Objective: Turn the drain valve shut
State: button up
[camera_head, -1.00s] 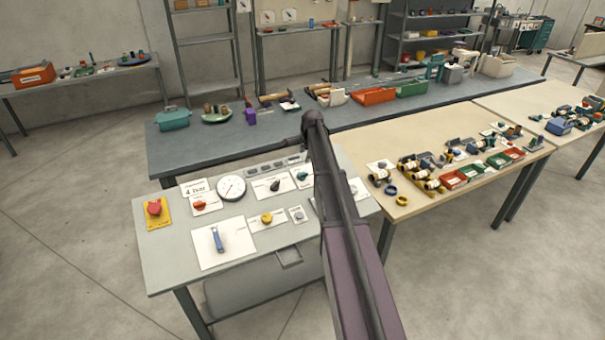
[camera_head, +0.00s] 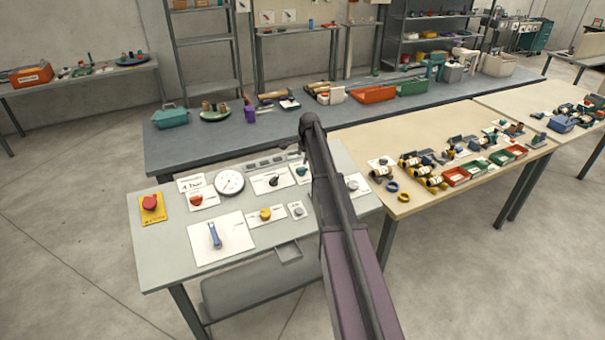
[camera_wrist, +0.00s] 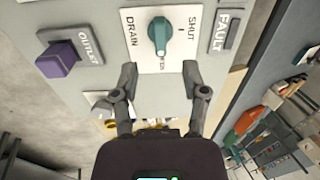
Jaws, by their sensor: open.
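The drain valve is a teal knob (camera_wrist: 160,36) on a white plate (camera_wrist: 182,62) in the wrist view. The plate reads DRAIN on the left and SHUT on the right, with a short mark by SHUT; a smaller word below the knob is hard to read. The knob's grip runs roughly up and down in that view. My gripper (camera_wrist: 160,80) is open, its fingers apart just below the knob and not around it. In the head view the teal knob (camera_head: 302,171) shows just left of my arm, and my gripper is hidden there.
A purple OUTLET knob (camera_wrist: 62,58) and a FAULT label (camera_wrist: 227,30) flank the valve in the wrist view. The panel table also carries a gauge (camera_head: 229,183), a red button (camera_head: 149,202), a yellow knob (camera_head: 265,214) and a blue lever (camera_head: 214,235).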

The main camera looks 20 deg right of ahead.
aim_at(300, 169)
jog(key=shift+b+x, duration=3.8)
jog(key=shift+x, duration=0.5)
